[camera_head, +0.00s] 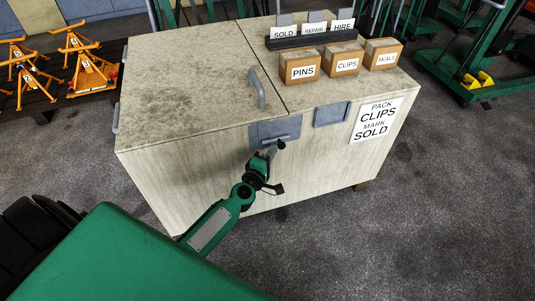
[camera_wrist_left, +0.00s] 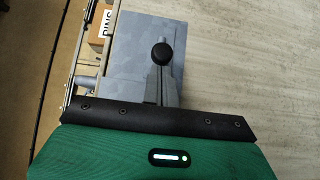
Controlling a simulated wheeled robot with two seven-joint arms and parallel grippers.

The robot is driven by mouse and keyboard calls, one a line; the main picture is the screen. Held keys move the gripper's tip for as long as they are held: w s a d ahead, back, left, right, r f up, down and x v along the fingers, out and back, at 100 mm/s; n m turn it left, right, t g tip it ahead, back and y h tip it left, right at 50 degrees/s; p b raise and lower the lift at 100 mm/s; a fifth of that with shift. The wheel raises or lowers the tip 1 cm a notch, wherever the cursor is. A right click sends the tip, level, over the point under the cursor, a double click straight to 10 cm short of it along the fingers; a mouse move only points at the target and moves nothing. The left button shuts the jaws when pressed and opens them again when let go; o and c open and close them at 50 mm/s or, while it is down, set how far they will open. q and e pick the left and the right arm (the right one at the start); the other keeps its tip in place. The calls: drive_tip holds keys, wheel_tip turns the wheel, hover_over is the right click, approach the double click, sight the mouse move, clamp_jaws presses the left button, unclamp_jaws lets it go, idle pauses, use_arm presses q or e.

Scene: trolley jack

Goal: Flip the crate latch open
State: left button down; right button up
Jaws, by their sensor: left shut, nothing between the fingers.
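The crate (camera_head: 185,165) is a large pale wooden box with a lid. Its latch (camera_head: 268,131) is a grey metal plate on the front face under the lid edge, with a black ball knob (camera_head: 281,145) low on its right. My left gripper (camera_head: 271,151) is shut and empty just below the latch, close to the knob. In the left wrist view, the knob (camera_wrist_left: 162,53) shows at the fingertips (camera_wrist_left: 158,70), with the grey latch plate (camera_wrist_left: 130,65) behind. I cannot tell whether they touch. My right gripper is not in view.
A grey lid handle (camera_head: 257,88) stands left of the lid seam. Small boxes marked PINS (camera_head: 300,67), CLIPS (camera_head: 343,61) and SEALS (camera_head: 383,54) stand on the crate top. A second grey plate (camera_head: 332,114) and a sign (camera_head: 376,120) are to the right.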

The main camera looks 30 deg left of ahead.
sight(285, 147)
use_arm(q)
drive_tip(key=w+d, duration=0.2)
drive_tip(key=w, duration=0.1)
drive_tip(key=shift+d+p, duration=0.35)
drive_tip(key=shift+d, duration=0.05)
drive_tip(key=shift+w+d, duration=0.1)
drive_tip(key=shift+d, duration=0.1)
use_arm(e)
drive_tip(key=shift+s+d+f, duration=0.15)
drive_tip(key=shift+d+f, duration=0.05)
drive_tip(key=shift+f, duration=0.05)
use_arm(q)
drive_tip(key=shift+r, duration=0.1)
